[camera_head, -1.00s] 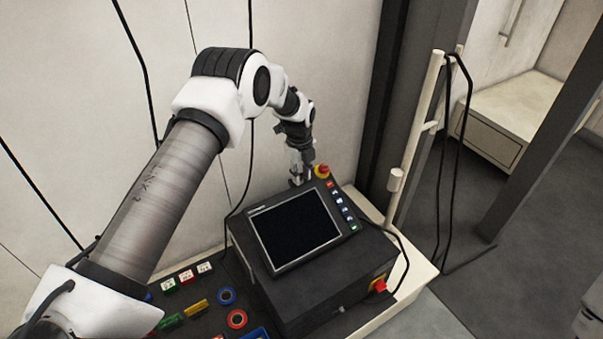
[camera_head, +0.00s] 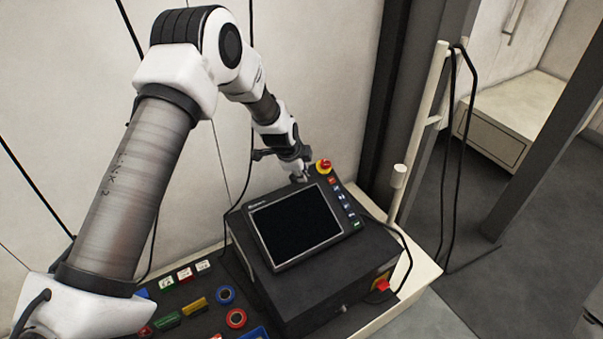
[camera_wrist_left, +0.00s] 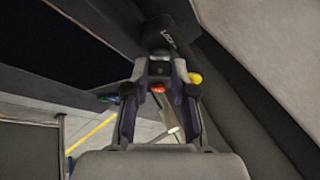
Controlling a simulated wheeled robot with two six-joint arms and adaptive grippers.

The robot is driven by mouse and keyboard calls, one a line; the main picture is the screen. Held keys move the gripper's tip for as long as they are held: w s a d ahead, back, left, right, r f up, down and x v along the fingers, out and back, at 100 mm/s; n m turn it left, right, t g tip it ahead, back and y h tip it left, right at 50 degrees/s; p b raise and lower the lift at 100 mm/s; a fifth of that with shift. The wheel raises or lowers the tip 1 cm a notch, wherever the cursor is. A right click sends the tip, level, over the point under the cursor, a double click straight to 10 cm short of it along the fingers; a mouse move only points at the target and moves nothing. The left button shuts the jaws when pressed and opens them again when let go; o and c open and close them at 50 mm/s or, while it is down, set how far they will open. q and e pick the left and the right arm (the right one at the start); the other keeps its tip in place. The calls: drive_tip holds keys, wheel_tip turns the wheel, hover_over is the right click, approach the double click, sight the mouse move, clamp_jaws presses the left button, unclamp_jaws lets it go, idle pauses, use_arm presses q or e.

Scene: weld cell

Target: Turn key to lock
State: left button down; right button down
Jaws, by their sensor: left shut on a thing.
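My left gripper (camera_head: 301,175) is at the top back edge of the black control box (camera_head: 310,286), behind the screen and just left of the emergency stop (camera_head: 323,166). In the left wrist view the fingertips of my left gripper (camera_wrist_left: 160,71) are closed on a small dark piece (camera_wrist_left: 159,69), which I take to be the key. A black round part with pale lettering (camera_wrist_left: 157,34) lies just beyond it. The key is too small and covered to make out in the head view, and I cannot tell its angle. My right gripper is not in view.
The dark screen (camera_head: 295,226) has a column of coloured buttons (camera_head: 345,206) beside it. A red switch (camera_head: 381,285) is on the box's side. Several buttons and coloured blocks lie at lower left. A pale post (camera_head: 412,150) with black cables stands to the right.

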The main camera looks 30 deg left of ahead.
use_arm(q)
drive_tip(key=n+p, duration=0.1)
drive_tip(key=p, duration=0.1)
drive_tip(key=n+t+p, duration=0.1)
drive_tip(key=n+p, duration=0.1)
drive_tip(key=p, duration=0.1)
drive_tip(key=shift+s+r+y+p, duration=0.15)
drive_tip(key=shift+r+y+p, duration=0.15)
drive_tip(key=shift+y, duration=0.1)
drive_tip(key=shift+d+f+n+t+p, duration=0.1)
drive_tip(key=shift+f+n+t+p, duration=0.3)
drive_tip(key=shift+n, duration=0.5)
drive_tip(key=shift+n+y+p, duration=0.4)
drive_tip(key=shift+n+y, duration=0.1)
drive_tip(key=shift+n, duration=0.3)
drive_tip(key=shift+t, duration=0.3)
drive_tip(key=c, duration=1)
unclamp_jaws()
drive_tip(key=shift+o, duration=0.2)
drive_tip(key=v, duration=1.2)
